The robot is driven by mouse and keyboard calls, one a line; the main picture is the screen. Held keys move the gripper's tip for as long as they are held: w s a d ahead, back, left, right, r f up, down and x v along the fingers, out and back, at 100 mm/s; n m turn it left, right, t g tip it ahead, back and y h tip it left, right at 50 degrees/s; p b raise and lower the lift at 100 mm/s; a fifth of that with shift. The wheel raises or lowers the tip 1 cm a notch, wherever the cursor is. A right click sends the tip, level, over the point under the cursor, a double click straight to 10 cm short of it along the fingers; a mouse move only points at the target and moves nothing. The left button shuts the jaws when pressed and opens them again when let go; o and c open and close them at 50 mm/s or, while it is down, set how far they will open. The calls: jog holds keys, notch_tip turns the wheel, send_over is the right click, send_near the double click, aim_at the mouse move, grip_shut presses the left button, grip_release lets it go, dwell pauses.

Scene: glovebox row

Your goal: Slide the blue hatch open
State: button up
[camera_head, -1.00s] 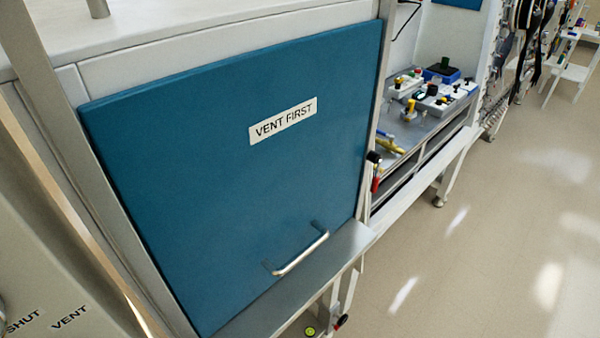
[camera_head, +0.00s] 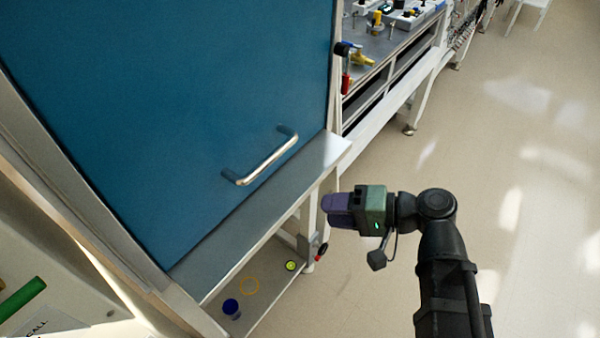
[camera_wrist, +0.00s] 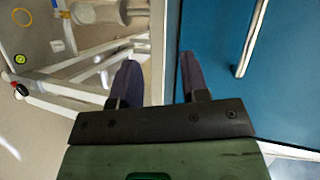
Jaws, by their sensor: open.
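The blue hatch (camera_head: 180,90) fills the left of the head view and is down, its lower edge by the grey sill. Its silver bar handle (camera_head: 265,158) is near the bottom right of the panel. My gripper (camera_head: 328,208) is open and empty, to the right of and below the handle in the head view, in front of the sill and apart from the hatch. In the wrist view, my two purple fingers (camera_wrist: 158,80) are spread with nothing between them. The blue hatch (camera_wrist: 215,40) and its handle (camera_wrist: 250,40) show to their right.
A grey sill (camera_head: 285,180) runs below the hatch. A lower shelf (camera_head: 262,300) holds a blue cup (camera_head: 231,308), a yellow ring and a green-yellow disc. An open bay with tools (camera_head: 385,40) stands beyond. The floor (camera_head: 500,200) at the right is clear.

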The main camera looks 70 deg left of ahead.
notch_tip(320, 180, up, 4)
jog(key=s+a+g+y, duration=0.1)
jog(key=s+a+g, duration=0.1)
jog(key=g+y, duration=0.2)
send_near(271, 154)
jog(key=x, duration=0.3)
jog(key=p+x, duration=0.1)
jog(key=x, duration=0.2)
jog(key=p+x, duration=0.1)
jog(key=x, duration=0.3)
jog(key=shift+f, duration=0.4)
grip_shut()
